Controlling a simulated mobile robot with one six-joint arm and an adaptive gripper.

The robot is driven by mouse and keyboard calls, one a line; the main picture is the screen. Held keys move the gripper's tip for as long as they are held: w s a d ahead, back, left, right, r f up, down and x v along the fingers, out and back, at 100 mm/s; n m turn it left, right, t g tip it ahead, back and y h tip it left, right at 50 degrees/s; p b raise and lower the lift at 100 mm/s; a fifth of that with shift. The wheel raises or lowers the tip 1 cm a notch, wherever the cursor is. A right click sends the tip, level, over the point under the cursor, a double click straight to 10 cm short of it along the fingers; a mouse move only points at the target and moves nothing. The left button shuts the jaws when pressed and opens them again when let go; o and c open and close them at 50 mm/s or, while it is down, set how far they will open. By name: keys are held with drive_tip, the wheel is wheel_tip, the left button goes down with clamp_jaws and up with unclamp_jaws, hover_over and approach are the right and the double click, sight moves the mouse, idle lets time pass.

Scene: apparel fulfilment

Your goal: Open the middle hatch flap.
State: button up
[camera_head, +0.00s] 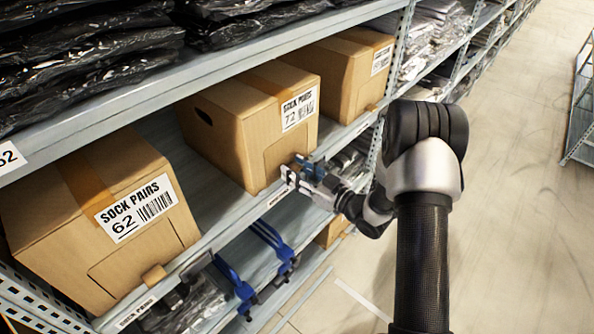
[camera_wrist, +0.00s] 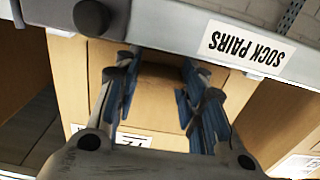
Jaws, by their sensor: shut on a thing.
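The middle box (camera_head: 215,130) is a tan carton labelled SOCK PAIRS 72, standing on the shelf between two similar cartons. Its hatch flap (camera_head: 280,154) is outlined low on the front face and looks flush with it. My gripper (camera_head: 298,170) is at the lower edge of this flap, just above the shelf lip. In the wrist view, which is upside down, my gripper's two blue-padded fingers (camera_wrist: 158,82) are shut on the flap's brown tab (camera_wrist: 160,70). The tab is hidden behind the fingers in the head view. The box's label (camera_wrist: 132,140) shows partly beneath them.
The left carton (camera_head: 60,220), marked 62, has its own flap and small tab (camera_head: 154,274). Another carton (camera_head: 345,70) stands to the right. The grey shelf lip (camera_wrist: 185,35) runs close beside my fingers. Blue-handled items (camera_head: 275,240) sit below. The aisle floor (camera_head: 510,220) is clear.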

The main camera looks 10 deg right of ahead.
clamp_jaws()
drive_tip(key=s+d+r+g+h+p, duration=0.4)
drive_tip(key=r+g+p, duration=0.3)
drive_tip(key=p, duration=1.6)
drive_tip(key=shift+s+r+g+h, duration=0.25)
drive_tip(key=shift+s+g+h, duration=0.05)
drive_tip(key=shift+s+h, duration=0.5)
drive_tip(key=shift+s+d, duration=0.1)
drive_tip(key=o, duration=1.2)
unclamp_jaws()
